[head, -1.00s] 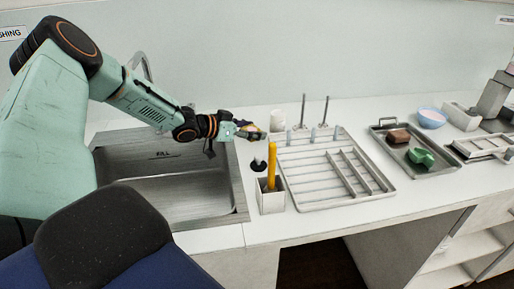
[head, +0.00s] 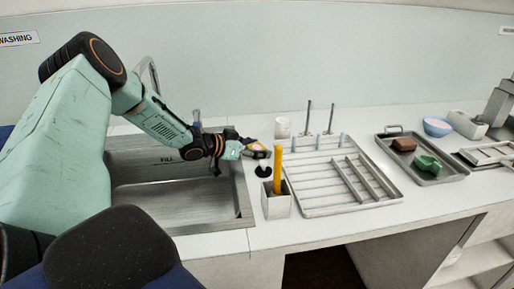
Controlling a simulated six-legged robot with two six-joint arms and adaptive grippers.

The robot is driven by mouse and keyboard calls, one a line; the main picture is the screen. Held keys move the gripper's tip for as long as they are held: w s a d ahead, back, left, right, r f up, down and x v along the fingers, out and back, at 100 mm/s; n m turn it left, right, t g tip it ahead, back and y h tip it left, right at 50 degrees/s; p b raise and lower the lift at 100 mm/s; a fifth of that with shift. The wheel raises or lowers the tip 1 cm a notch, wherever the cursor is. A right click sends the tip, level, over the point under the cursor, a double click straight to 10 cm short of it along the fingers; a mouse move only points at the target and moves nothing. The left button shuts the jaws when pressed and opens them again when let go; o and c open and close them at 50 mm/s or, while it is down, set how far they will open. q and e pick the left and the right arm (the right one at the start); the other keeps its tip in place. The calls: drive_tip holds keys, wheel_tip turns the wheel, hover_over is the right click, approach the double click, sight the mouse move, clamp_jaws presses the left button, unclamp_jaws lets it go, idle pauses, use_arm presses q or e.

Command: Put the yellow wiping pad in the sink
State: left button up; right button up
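My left gripper (head: 257,151) is over the counter just right of the steel sink (head: 180,208), behind the white holder. A small pale yellow-orange patch shows at its fingers, which may be part of the yellow wiping pad. It is too small and too covered to be sure, and I cannot tell whether the fingers are shut on it. The sink's basin looks empty where I can see it; my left arm covers its left side and back. My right gripper is not in view.
A white holder (head: 277,206) with an upright yellow handle (head: 278,170) stands right of the sink. A black stopper-like thing (head: 263,171) is behind it. A slatted drying rack (head: 330,177), a white cup (head: 283,128) and a metal tray (head: 448,177) with brown and green items fill the counter rightward.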

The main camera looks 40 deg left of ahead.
use_arm(q)
drive_tip(key=o, duration=0.3)
drive_tip(key=shift+w, duration=0.15)
drive_tip(key=shift+o, duration=0.2)
drive_tip(key=shift+r, duration=0.1)
